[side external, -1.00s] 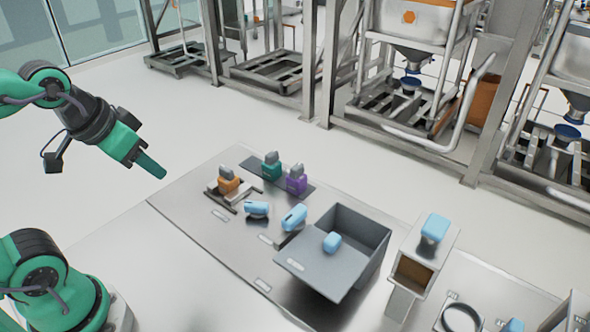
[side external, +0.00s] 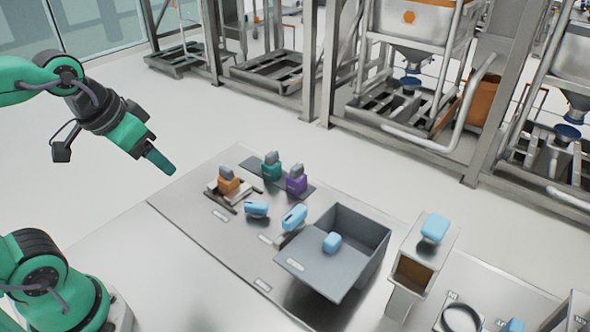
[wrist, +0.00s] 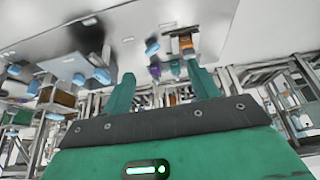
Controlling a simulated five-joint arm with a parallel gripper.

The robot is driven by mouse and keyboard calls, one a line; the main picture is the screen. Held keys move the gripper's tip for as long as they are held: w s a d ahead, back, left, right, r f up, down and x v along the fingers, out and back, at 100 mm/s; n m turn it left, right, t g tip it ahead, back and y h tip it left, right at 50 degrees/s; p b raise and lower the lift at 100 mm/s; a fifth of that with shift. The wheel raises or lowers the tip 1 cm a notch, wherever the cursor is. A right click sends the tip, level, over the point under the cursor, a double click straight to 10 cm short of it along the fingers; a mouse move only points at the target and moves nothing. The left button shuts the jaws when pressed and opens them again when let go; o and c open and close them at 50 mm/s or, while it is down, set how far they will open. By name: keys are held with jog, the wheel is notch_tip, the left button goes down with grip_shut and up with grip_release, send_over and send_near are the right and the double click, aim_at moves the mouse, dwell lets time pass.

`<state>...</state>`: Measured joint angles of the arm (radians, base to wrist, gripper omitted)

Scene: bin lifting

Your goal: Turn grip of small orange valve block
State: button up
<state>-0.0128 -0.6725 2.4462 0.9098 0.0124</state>
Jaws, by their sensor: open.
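The small orange valve block (side external: 229,184) has a grey grip (side external: 225,172) on top and sits in a metal holder near the far left of the table. My gripper (side external: 161,161) is in the air to the left of the block and above it, apart from it. In the wrist view the orange block (wrist: 187,43) shows beyond the right finger. The two green fingers of my gripper (wrist: 164,88) stand wide apart with nothing between them.
A teal block (side external: 271,168) and a purple block (side external: 297,182) stand on a dark strip behind the orange one. Several light blue pieces (side external: 257,208) lie nearby. A grey bin (side external: 362,247) stands to the right. The table's left front is bare.

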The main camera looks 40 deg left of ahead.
jog(key=w+a+f+g, duration=0.1)
jog(key=w+a+g, duration=0.2)
jog(key=w, duration=0.8)
jog(key=g, duration=0.2)
send_near(226, 168)
jog(key=shift+s+f, duration=0.1)
jog(key=shift+s, duration=0.05)
jog(key=shift+w+a+f, duration=0.1)
jog(key=shift+w+f, duration=0.15)
jog(key=shift+f, duration=0.1)
jog(key=shift+f, duration=0.1)
jog(key=shift+f, duration=3.8)
jog(key=c, duration=1)
